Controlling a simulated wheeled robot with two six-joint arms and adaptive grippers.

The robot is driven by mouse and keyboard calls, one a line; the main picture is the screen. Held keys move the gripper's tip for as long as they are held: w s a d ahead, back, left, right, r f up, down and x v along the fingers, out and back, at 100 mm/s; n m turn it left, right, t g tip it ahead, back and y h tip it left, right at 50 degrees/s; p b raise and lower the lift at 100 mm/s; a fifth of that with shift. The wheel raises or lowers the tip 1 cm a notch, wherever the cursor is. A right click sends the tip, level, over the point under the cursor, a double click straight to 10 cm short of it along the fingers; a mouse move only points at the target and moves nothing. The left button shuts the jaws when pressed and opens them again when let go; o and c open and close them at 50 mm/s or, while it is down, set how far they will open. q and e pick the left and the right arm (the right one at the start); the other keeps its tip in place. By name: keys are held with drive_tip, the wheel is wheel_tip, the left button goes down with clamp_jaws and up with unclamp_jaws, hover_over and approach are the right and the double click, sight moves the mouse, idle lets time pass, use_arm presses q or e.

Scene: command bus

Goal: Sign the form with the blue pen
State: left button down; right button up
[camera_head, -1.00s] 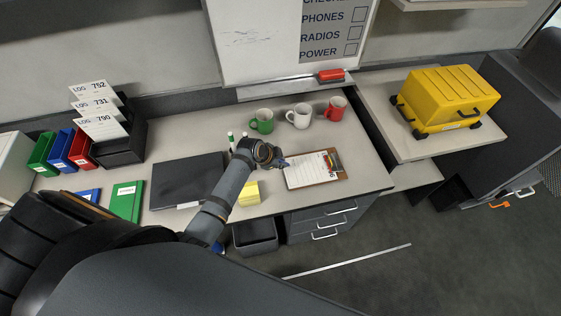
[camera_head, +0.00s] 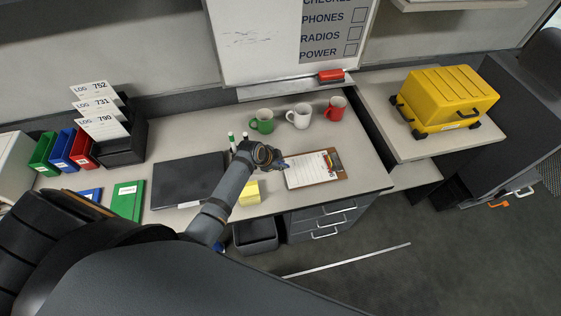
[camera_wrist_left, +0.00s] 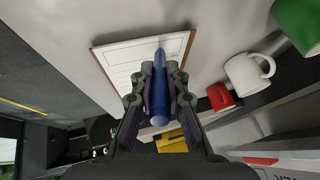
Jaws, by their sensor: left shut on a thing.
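The form is a white printed sheet (camera_head: 305,171) on a brown clipboard (camera_head: 344,175), lying on the desk right of my left gripper. My left gripper (camera_head: 280,163) is over the desk at the clipboard's left edge, shut on the blue pen. In the left wrist view the blue pen (camera_wrist_left: 159,95) stands between the two fingers (camera_wrist_left: 159,76), its far end pointing at the form (camera_wrist_left: 130,62). I cannot tell whether the tip touches the paper. My right gripper is not in view.
Green (camera_head: 262,121), white (camera_head: 299,116) and red (camera_head: 336,108) mugs stand behind the clipboard. A dark closed laptop-like slab (camera_head: 185,180) lies to the left. Yellow notes (camera_head: 249,194) sit near the front edge. A yellow case (camera_head: 445,100) stands on the right counter.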

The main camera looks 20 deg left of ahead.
use_arm(q)
drive_tip(key=shift+s+p, duration=0.35)
drive_tip(key=shift+s, duration=0.05)
idle(0.4)
drive_tip(key=shift+s+d+p, duration=0.35)
drive_tip(key=shift+d+p, duration=0.25)
drive_tip(key=shift+p, duration=0.05)
idle(0.7)
drive_tip(key=shift+s+d+p, duration=0.15)
drive_tip(key=shift+s+p, duration=0.45)
drive_tip(key=shift+p, duration=0.15)
idle(0.6)
drive_tip(key=shift+s+d+p, duration=0.35)
drive_tip(key=shift+d+p, duration=0.2)
idle(0.8)
drive_tip(key=shift+s+d+p, duration=0.1)
drive_tip(key=shift+s+p, duration=0.45)
drive_tip(key=shift+s, duration=0.15)
idle(0.7)
wheel_tip(320, 180, up, 5)
drive_tip(key=shift+f+p, duration=0.1)
drive_tip(key=shift+p, duration=1.15)
